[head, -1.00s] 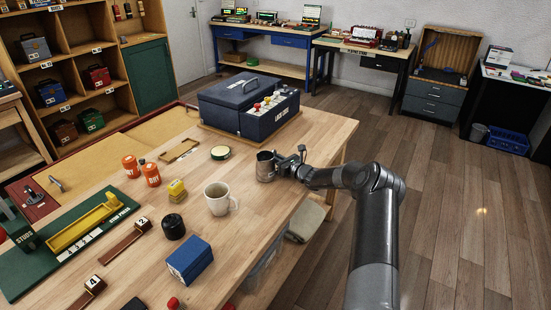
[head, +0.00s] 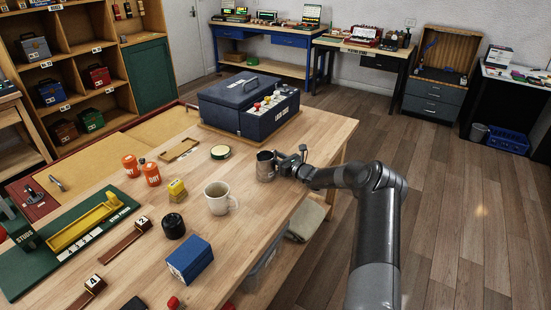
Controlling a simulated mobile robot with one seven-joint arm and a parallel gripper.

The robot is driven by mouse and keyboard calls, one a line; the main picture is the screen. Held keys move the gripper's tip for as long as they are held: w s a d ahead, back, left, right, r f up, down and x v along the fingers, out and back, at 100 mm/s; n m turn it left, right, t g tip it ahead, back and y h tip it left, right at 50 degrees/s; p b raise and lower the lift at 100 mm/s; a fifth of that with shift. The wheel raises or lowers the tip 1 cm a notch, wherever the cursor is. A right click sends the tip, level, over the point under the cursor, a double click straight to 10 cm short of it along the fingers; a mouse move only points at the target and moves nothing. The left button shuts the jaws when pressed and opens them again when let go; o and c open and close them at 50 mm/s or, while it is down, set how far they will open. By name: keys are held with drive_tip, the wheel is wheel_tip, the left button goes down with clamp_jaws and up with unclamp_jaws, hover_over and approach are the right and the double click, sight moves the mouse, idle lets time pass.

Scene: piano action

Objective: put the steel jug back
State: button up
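The steel jug (head: 265,166) stands upright on the wooden workbench near its right edge, in the head view. My gripper (head: 283,165) is at the jug's right side, level with its body, and reaches in from the right. The fingers are small and partly hidden against the jug, so I cannot tell whether they are open or closed on it. A white mug (head: 217,199) stands to the left and nearer.
A dark blue box (head: 249,106) with coloured knobs stands behind the jug. A round tin (head: 220,152), orange containers (head: 151,174), a yellow block (head: 176,190), a black cylinder (head: 173,226) and a blue block (head: 189,260) are on the workbench (head: 245,240). Bench surface right of the mug is clear.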

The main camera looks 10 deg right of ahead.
drive_tip(key=v, duration=1.1)
drive_tip(key=shift+s, duration=0.15)
drive_tip(key=s+a+r+n+g, duration=1.1)
drive_tip(key=s+a+r+n, duration=0.6)
drive_tip(key=s+a, duration=0.15)
drive_tip(key=s+d+r+n+h, duration=0.1)
drive_tip(key=s+r+n+h, duration=0.2)
drive_tip(key=s, duration=0.8)
drive_tip(key=s+d+r+n+t+h, duration=0.1)
drive_tip(key=s+n, duration=0.4)
drive_tip(key=s, duration=0.5)
drive_tip(key=s+d+r+n+h, duration=0.2)
drive_tip(key=s+r+n+h, duration=0.3)
drive_tip(key=s, duration=0.6)
drive_tip(key=shift+s+r+t+h, duration=0.3)
drive_tip(key=shift+s+h, duration=0.05)
drive_tip(key=shift+h, duration=0.05)
